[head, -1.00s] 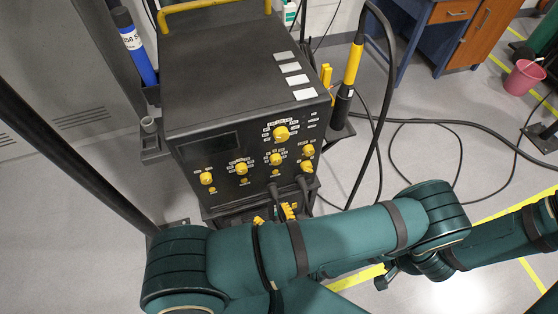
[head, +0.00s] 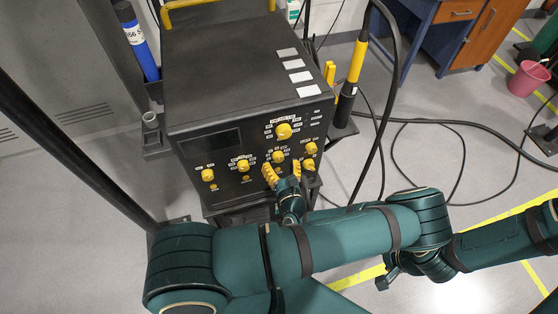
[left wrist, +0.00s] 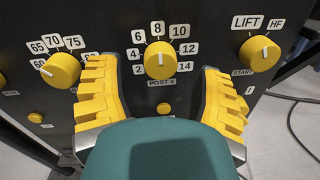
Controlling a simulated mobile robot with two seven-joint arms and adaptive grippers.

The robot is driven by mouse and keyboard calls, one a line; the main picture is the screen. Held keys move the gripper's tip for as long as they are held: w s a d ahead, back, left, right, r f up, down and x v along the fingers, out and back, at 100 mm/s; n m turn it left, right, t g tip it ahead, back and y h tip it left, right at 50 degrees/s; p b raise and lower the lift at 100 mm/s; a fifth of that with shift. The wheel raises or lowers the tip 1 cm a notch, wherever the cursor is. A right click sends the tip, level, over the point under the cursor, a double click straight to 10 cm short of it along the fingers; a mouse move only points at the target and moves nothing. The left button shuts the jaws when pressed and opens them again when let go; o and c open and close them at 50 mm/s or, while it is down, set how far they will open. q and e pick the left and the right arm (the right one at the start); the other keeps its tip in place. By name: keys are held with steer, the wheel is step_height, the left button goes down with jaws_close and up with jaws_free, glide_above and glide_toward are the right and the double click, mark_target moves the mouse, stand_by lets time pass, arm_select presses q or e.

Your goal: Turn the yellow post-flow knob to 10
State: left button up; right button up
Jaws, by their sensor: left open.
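My left gripper (head: 283,172) is open in front of the panel, just below this knob. In the left wrist view its yellow fingers (left wrist: 156,92) stand left and right of the knob, apart from it.
A knob (left wrist: 60,70) marked 65 to 75 is close to the left finger, and a LIFT/HF knob (left wrist: 260,54) is close to the right finger. A small yellow button (left wrist: 163,108) lies below the post-flow knob. A black cable (head: 385,110) hangs right of the machine (head: 240,75).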

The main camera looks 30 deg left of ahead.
arm_select(q)
steer(key=shift+x, duration=1.05)
jaws_close()
